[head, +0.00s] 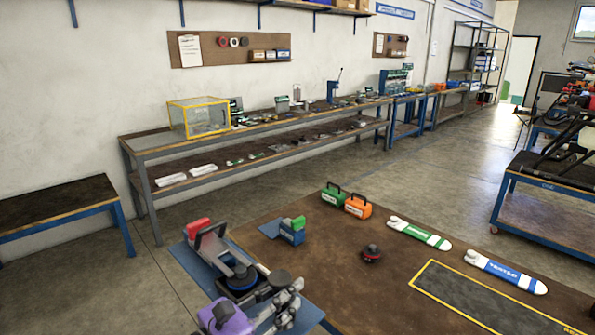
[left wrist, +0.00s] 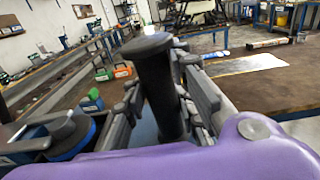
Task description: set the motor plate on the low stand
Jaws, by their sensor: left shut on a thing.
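My left gripper (head: 284,301) is at the bottom of the head view, over a blue mat (head: 312,314) at the bench's near left edge. It is shut on a dark upright post with a round cap (head: 281,276). In the left wrist view the post (left wrist: 155,75) stands between the grey fingers; its lower end is hidden. I cannot tell whether it belongs to the motor plate. Left of it sits a black round unit with a blue ring (head: 242,279), beside a grey frame with a red top. I cannot identify the low stand with certainty. My right gripper is out of view.
A small blue and green device (head: 292,231), a green case (head: 333,194), an orange case (head: 358,206) and a red-black round part (head: 372,254) stand on the brown bench (head: 340,275). Green-white (head: 420,233) and blue-white (head: 506,272) long pieces lie right. The bench middle is mostly clear.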

